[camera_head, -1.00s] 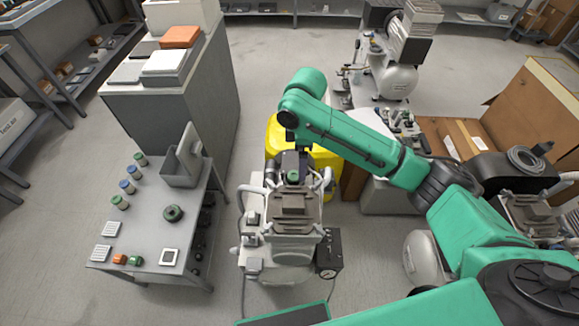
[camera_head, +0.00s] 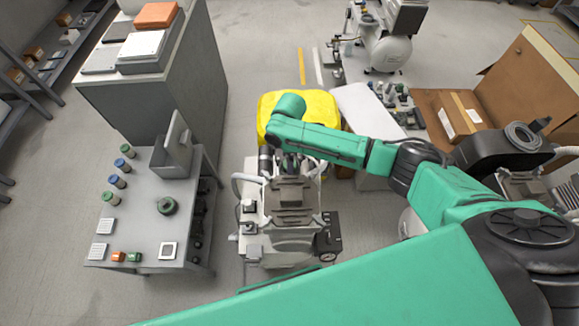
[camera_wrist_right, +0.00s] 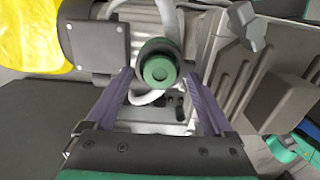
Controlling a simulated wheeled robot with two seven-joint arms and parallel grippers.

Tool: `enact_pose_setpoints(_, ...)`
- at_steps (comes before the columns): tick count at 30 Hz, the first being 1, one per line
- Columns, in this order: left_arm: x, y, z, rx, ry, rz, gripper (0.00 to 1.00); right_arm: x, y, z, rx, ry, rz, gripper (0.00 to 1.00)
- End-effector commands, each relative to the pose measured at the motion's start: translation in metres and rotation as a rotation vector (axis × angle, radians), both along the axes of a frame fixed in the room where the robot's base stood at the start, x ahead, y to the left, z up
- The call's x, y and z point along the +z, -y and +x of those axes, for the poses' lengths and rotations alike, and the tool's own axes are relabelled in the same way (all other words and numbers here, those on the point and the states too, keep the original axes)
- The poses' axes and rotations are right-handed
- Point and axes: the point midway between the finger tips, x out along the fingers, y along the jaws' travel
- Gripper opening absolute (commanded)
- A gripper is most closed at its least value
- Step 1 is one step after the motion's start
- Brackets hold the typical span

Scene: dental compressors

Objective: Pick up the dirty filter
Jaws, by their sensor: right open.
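The filter on the compressor is a dark cylinder with a green round end (camera_wrist_right: 160,70), in the upper middle of the right wrist view. I cannot tell from its surface how dirty it is. My right gripper (camera_wrist_right: 158,78) is open, with one purple-grey finger on each side of the filter; contact is not clear. In the head view the compressor (camera_head: 290,222) stands in the middle, below the end of my green right arm. There the filter and right fingertips are mostly hidden. My left gripper is not in view.
White hoses and ribbed metal lie close around the filter. Open cardboard boxes stand at right.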

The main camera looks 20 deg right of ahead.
Motion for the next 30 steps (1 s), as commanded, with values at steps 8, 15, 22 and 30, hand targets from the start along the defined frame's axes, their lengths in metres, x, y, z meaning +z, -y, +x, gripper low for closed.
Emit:
enact_pose_setpoints(8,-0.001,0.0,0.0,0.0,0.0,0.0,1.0,-0.011,0.001,0.0,0.0,0.001,0.0,0.87)
enact_pose_setpoints(15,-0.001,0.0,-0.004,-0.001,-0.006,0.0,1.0,-0.011,0.001,0.0,0.0,0.001,0.0,0.0)
enact_pose_setpoints(22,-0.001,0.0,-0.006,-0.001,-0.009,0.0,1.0,-0.01,0.001,0.0,0.0,0.002,0.0,0.0)
enact_pose_setpoints(30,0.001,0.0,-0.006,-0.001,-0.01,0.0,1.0,0.019,0.001,0.001,-0.001,0.005,0.001,0.0)
